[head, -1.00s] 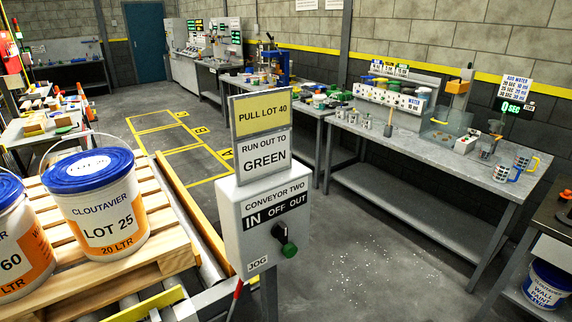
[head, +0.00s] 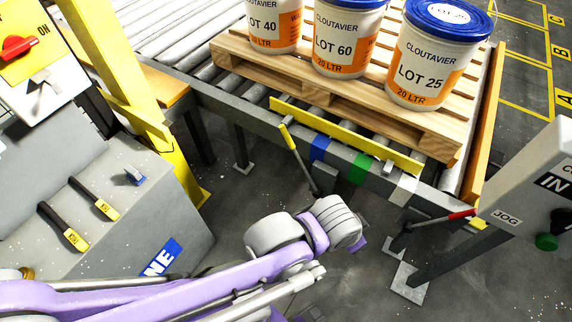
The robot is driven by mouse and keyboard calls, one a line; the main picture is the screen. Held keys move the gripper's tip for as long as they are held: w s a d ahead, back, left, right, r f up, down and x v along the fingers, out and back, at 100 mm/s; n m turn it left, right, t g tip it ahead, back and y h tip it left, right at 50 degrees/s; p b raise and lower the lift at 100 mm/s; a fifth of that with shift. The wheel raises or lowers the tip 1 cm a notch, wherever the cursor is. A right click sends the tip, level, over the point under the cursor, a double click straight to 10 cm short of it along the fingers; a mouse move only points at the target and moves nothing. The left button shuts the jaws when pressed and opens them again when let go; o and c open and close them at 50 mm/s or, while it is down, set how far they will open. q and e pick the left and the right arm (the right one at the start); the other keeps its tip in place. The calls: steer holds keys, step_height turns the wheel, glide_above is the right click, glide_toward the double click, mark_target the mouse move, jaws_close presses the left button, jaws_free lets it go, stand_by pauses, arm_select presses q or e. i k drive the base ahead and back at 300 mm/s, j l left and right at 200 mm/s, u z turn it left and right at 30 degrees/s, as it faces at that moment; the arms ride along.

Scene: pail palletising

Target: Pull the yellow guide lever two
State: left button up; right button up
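A lever with a yellow handle (head: 288,138) and a grey stem stands tilted at the conveyor's near side, left of the blue mark. A yellow guide bar (head: 335,130) lies along the near edge of the rollers, in front of the pallet. My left arm reaches in from the lower left. Its wrist end is just below the lever's stem, with a small purple part of the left gripper (head: 361,244) showing beyond it. The fingers are hidden, so I cannot tell their opening or whether they touch anything. My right gripper is not in view.
A wooden pallet (head: 330,98) carries pails of LOT 40, LOT 60 and LOT 25 (head: 425,72). The frame has blue (head: 320,147), green (head: 358,167) and white (head: 403,188) marks. A red-handled lever (head: 447,219) and control box (head: 535,190) stand right; a yellow post (head: 120,75) stands left.

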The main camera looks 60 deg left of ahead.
mark_target(317, 192)
steer(key=k+l+u, duration=0.1)
steer(key=u, duration=1.85)
steer(key=i+j+z, duration=0.1)
steer(key=i+z, duration=0.2)
steer(key=i, duration=0.4)
